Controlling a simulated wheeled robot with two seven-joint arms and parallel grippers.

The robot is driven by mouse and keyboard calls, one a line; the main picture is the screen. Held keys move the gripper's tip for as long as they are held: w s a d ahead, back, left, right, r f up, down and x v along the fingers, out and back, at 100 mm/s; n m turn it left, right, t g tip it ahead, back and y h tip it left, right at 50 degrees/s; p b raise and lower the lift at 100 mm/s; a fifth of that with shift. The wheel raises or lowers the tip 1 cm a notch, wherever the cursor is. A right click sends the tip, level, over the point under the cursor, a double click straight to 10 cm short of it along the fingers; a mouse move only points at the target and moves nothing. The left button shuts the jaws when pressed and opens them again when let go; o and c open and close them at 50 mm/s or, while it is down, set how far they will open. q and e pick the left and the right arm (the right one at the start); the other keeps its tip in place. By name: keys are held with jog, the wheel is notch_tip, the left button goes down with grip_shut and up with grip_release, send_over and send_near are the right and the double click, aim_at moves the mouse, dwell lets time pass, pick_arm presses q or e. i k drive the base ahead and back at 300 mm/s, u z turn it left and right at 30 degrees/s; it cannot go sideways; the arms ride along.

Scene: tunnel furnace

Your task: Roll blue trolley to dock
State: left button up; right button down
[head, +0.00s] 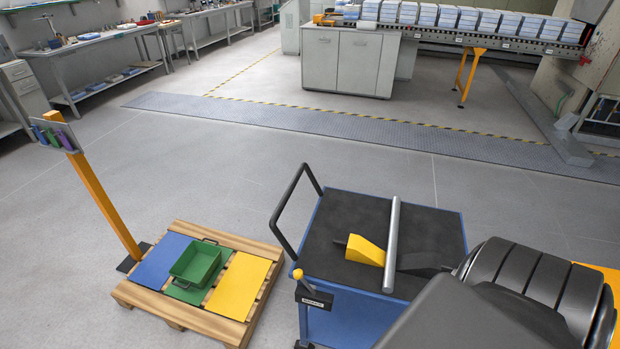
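The blue trolley (345,318) stands at the bottom centre-right of the head view. It has a dark top mat and a black push handle (279,212) on its left side. A yellow-knobbed lever (297,274) stands at its front left corner, above a small black label plate. A yellow wedge (364,250) and a grey bar (392,245) lie on its top. A dark arm link of mine covers the trolley's right front part. No dock can be identified for certain.
A wooden pallet (176,320) with blue, green and yellow panels and a green bin (195,262) sits left of the trolley, beside a yellow post (103,205). A grey floor strip (330,122) crosses behind. Open floor lies between. Cabinets (342,62) and a conveyor stand farther back.

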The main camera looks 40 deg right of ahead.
aim_at(350, 308)
jog(key=z, duration=1.05)
jog(key=i, duration=1)
jog(key=z, duration=1)
